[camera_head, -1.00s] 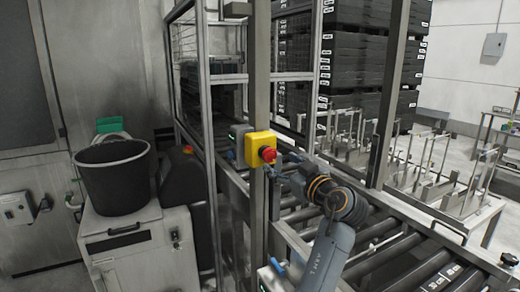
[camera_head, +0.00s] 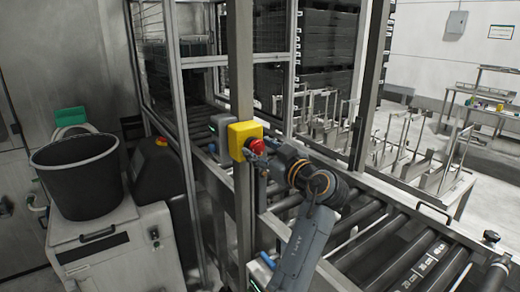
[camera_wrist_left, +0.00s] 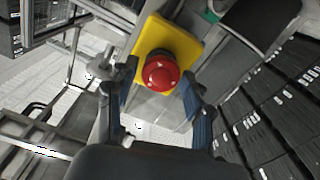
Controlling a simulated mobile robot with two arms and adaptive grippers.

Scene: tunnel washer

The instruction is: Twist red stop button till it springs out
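The red stop button (camera_head: 256,146) sits on a yellow box (camera_head: 239,133) fixed to a grey upright post. In the left wrist view the button (camera_wrist_left: 161,72) stands out from the yellow plate (camera_wrist_left: 178,40). My left gripper (camera_head: 262,159) is right at the button in the head view and hides part of its lower side. In the left wrist view the left gripper's (camera_wrist_left: 157,76) two fingers are apart, with the button between their tips. A narrow gap shows on the left of the button; contact on the right side is unclear. My right gripper is not in view.
A roller conveyor (camera_head: 400,256) runs below and to the right of my left arm. A black bucket (camera_head: 77,178) stands on a grey cabinet at left. Metal racks (camera_head: 425,160) and stacked black crates (camera_head: 322,50) stand behind. The post (camera_head: 241,65) is close to the gripper.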

